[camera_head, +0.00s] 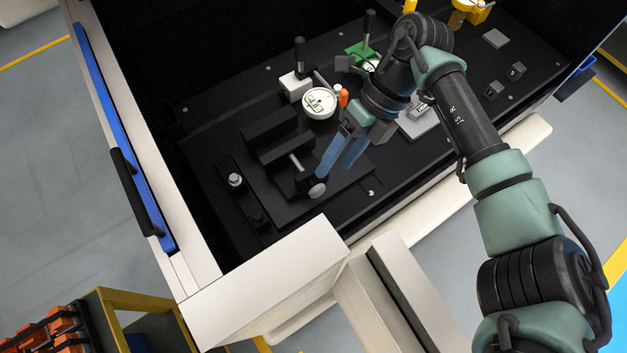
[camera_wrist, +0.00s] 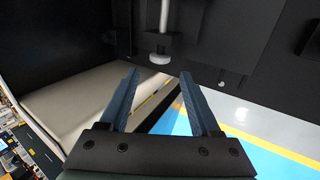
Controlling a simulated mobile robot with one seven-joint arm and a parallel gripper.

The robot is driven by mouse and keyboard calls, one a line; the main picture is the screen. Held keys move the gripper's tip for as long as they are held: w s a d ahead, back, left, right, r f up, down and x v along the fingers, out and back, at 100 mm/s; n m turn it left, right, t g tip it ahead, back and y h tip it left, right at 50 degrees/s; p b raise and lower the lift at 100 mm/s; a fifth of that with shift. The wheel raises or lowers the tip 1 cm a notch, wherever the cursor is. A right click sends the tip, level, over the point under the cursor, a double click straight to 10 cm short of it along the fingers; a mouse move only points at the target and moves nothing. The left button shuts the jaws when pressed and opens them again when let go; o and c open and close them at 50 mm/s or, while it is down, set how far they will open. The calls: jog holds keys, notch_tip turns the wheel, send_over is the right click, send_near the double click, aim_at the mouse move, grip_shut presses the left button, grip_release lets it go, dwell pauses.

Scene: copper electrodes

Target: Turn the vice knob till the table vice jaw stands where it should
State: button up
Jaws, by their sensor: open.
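The table vice (camera_head: 285,150) is black and sits on the dark bench at the lower left of the head view. Its two block jaws stand apart with a gap between them. A silver screw (camera_head: 296,162) runs from the front jaw towards the vice knob (camera_head: 317,190), a pale round disc. The knob also shows in the wrist view (camera_wrist: 159,59), at the end of the screw, just beyond the fingertips and between their lines. My gripper (camera_head: 334,172) is open and empty, its blue fingers (camera_wrist: 159,76) close to the knob. I cannot tell whether they touch it.
A round dial gauge (camera_head: 319,103), an orange piece (camera_head: 343,96) and black-handled clamps (camera_head: 300,62) stand behind the vice. A bolt (camera_head: 235,180) stands at its left. A pale cabinet wall (camera_head: 265,275) rises in front of the bench.

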aim_at(321, 186)
jog(key=shift+b+x, duration=0.7)
jog(key=shift+x, duration=2)
jog(key=shift+a+f, duration=0.2)
jog(key=shift+f, duration=0.1)
grip_shut()
jog(key=shift+s+r, duration=0.1)
